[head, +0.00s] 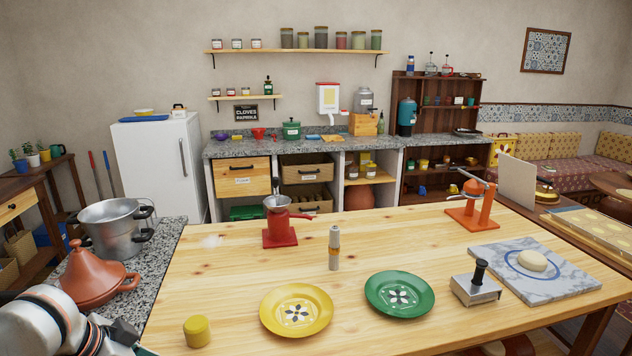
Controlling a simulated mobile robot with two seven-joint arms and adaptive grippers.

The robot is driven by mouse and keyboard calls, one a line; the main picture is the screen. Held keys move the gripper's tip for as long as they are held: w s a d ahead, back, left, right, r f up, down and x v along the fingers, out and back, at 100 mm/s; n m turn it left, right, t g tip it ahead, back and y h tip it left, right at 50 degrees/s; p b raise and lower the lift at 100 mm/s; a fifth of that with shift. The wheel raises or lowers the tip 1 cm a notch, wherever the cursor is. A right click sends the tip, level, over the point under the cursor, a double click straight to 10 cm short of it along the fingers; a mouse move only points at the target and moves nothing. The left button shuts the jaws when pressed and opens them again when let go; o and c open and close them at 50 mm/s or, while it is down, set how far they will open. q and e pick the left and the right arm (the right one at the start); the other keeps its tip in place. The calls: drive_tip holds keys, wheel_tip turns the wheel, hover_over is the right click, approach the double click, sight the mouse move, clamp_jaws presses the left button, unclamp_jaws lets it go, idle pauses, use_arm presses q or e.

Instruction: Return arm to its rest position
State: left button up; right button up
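My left arm comes in at the lower left corner, beside the grey speckled counter. Its white links and dark wrist bands show, with a dark part at the wrist end (124,332) low by the table's left edge. The fingertips cannot be made out, so I cannot tell whether this gripper is open or shut. No object is seen held in it. My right gripper is not in view.
The wooden table (230,270) bears a yellow plate (296,325), green plate (420,310), yellow cylinder (197,331), red grinder (280,230), orange press (475,205) and marble board (500,262). A tagine (95,280) and steel pot (112,235) stand close to my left arm.

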use_arm(q)
drive_tip(key=d+f+m+t, duration=0.1)
drive_tip(key=d+f+t, duration=0.3)
drive_tip(key=d+f, duration=0.3)
drive_tip(key=s+a+f+n+g+y, duration=0.1)
drive_tip(key=s+a+f+y, duration=0.25)
drive_tip(key=s+a, duration=0.3)
drive_tip(key=s+a+f+n+g+y, duration=0.1)
drive_tip(key=s+a+f+y, duration=0.25)
drive_tip(key=s+a, duration=0.3)
drive_tip(key=w+d+f+n+t+h, duration=0.1)
drive_tip(key=d+f+n+t+h, duration=0.2)
drive_tip(key=d+f, duration=1.1)
wheel_tip(320, 180, down, 2)
drive_tip(key=h, duration=0.3)
drive_tip(key=shift+w+d, duration=0.15)
drive_tip(key=shift+d, duration=0.2)
